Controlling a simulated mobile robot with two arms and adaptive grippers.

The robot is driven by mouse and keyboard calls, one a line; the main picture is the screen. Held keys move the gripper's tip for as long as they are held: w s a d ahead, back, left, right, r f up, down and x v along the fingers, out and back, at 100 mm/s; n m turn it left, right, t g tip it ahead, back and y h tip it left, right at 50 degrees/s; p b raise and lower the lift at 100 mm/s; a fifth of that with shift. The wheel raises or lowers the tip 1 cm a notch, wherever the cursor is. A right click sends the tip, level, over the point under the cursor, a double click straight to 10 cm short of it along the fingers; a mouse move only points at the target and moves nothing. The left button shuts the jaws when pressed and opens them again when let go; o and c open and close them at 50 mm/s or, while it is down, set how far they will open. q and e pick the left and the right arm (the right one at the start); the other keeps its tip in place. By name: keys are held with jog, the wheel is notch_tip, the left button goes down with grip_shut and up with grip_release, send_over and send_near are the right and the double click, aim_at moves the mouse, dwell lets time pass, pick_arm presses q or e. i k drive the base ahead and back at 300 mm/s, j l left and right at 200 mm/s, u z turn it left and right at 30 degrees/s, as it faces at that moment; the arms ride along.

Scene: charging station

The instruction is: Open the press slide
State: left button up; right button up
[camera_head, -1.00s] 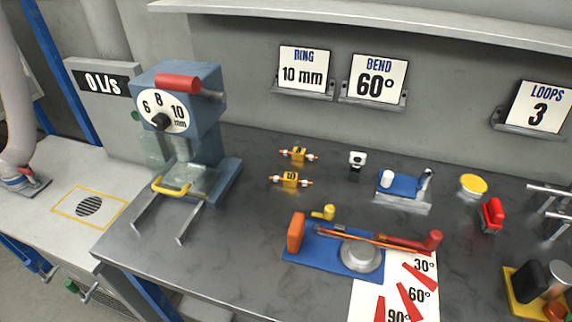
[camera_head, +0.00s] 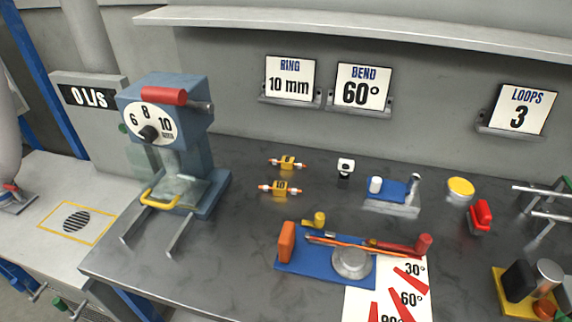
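The blue press (camera_head: 195,150) stands at the left of the dark workbench. It has a red handle (camera_head: 164,96) on top and a white dial (camera_head: 151,124) marked 6, 8 and 10 on its front. The press slide has a yellow handle (camera_head: 160,199) at its front and sits between two grey rails (camera_head: 180,237) that reach toward the bench's front edge. The slide's plate is at the press body, behind a clear guard. Neither of my grippers shows in this view.
A blue bending jig (camera_head: 318,262) with an orange block and red lever stands right of the press. Two small yellow pieces (camera_head: 281,188) lie behind it. Signs (camera_head: 290,79) line the wall. A grey side table (camera_head: 40,190) is at the left.

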aim_at(174, 188)
jog(key=j+u, duration=0.1)
jog(key=j, duration=1.35)
